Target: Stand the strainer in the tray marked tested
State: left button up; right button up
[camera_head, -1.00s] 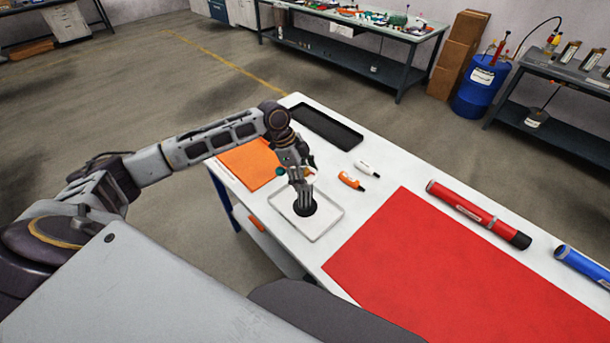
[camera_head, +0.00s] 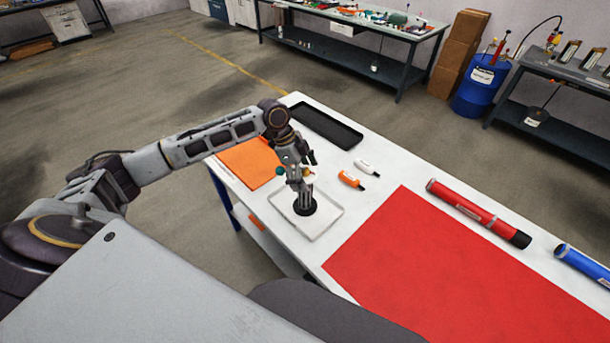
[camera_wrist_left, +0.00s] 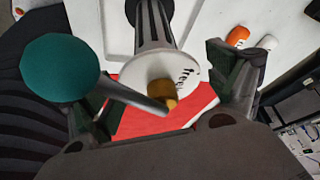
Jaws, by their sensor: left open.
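The strainer (camera_head: 305,206) stands upright in the pale tray (camera_head: 329,222), its black round base on the tray floor. In the left wrist view the strainer (camera_wrist_left: 150,72) shows a white disc with dark marks, a brass-coloured nub and a dark slotted body. My left gripper (camera_head: 300,168) is above the strainer's upper end. In the wrist view its fingers (camera_wrist_left: 165,88) are spread on either side of the strainer, with gaps visible. A teal ball on a grey rod (camera_wrist_left: 60,68) crosses in front of the left finger. No tray marking is readable. My right gripper is out of view.
An orange mat (camera_head: 245,165) and a black tray (camera_head: 327,126) lie beyond the pale tray. A red mat (camera_head: 425,260) and a red tube (camera_head: 478,213) occupy the nearer right of the table.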

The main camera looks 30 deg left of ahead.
pick_arm(q)
jog(key=b+v, duration=0.1)
jog(key=v, duration=1)
jog(key=shift+r, duration=0.4)
jog(key=shift+s+a, duration=0.1)
dwell(0.3)
